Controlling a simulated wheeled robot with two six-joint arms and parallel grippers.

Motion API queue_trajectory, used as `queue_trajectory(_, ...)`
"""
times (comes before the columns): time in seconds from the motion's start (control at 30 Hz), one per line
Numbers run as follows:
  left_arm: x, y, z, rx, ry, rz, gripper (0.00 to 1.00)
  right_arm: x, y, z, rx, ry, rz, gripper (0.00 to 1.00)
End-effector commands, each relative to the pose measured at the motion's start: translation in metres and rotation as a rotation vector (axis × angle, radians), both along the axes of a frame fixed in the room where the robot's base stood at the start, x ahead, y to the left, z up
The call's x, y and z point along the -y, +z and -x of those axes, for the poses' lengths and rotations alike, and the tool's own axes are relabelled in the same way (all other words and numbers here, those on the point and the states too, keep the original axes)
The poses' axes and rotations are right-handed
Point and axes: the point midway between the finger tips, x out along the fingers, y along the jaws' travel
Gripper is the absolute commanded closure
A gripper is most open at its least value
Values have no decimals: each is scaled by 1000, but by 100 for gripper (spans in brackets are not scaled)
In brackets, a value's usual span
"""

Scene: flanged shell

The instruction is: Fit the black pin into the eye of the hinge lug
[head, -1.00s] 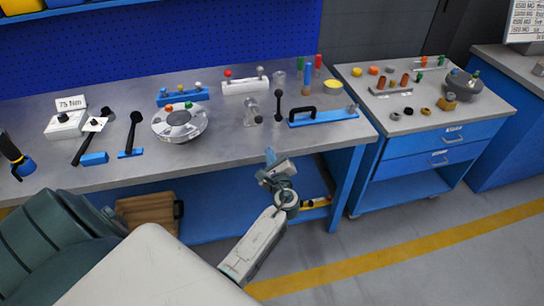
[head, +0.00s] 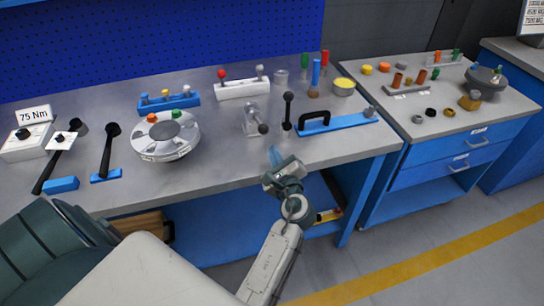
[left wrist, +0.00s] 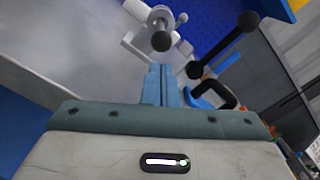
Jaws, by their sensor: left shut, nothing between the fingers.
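I cannot make out for certain which thing is the black pin, nor the eye of the hinge lug. My left gripper (head: 275,155), blue-fingered, is shut and empty at the bench's front edge, short of both. My right gripper is out of view.
The workbench (head: 220,170) has clear room along its front. A blue plate with a black handle (head: 335,123) lies to the right. White (head: 243,88) and blue (head: 168,103) holders stand behind. A cart (head: 400,135) at right carries a dark bowl (head: 484,82), rings and pegs.

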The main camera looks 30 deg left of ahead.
Motion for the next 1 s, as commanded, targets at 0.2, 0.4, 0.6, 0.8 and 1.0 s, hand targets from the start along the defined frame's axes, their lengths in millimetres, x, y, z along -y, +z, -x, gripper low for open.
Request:
queue_trajectory(0.2,-11,2,-8,0,2,-3,100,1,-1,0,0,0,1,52)
queue_trajectory(0.4,-29,1,-24,0,2,-3,100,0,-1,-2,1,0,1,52)
queue_trajectory(0.6,-41,1,-34,0,2,-1,100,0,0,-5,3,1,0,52)
queue_trajectory(0.8,-45,1,-37,0,2,0,100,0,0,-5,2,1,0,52)
queue_trajectory(1.0,-45,1,-37,0,2,0,100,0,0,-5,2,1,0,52)
